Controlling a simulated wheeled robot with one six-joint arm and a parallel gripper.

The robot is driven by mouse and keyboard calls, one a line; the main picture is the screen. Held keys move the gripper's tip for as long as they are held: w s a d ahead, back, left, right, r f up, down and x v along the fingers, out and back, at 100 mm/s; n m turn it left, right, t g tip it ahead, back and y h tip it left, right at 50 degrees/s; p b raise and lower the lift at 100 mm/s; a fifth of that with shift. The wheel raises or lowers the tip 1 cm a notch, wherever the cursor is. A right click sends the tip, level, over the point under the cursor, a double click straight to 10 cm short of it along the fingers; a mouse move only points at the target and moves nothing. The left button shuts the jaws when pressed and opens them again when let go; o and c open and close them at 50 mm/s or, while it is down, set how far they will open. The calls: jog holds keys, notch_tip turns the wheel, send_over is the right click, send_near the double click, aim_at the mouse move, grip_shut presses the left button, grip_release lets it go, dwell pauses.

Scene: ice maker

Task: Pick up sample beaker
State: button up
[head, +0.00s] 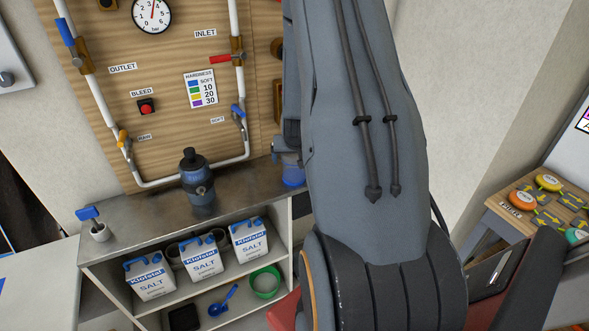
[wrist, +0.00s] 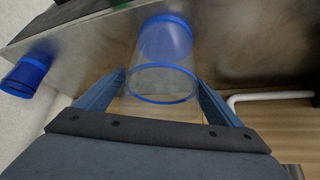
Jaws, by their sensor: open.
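The sample beaker (wrist: 165,58) is a clear cylinder with a blue rim and blue at its far end. In the wrist view it lies between the two blue fingers of my gripper (wrist: 158,78), which are open on either side. I cannot tell whether either finger touches it. In the head view a small part of the beaker (head: 293,174) shows on the metal counter, mostly hidden behind my arm. My gripper is hidden in the head view.
The metal counter (head: 137,208) also holds a dark bottle (head: 197,182). Behind it stands a wooden panel (head: 185,50) with pipes and valves. Salt containers (head: 203,259) sit on the shelf below. A blue cylindrical object (wrist: 24,76) is at the wrist view's left.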

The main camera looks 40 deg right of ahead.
jog(key=shift+f, duration=0.1)
jog(key=c, duration=1.2)
jog(key=shift+w, duration=0.1)
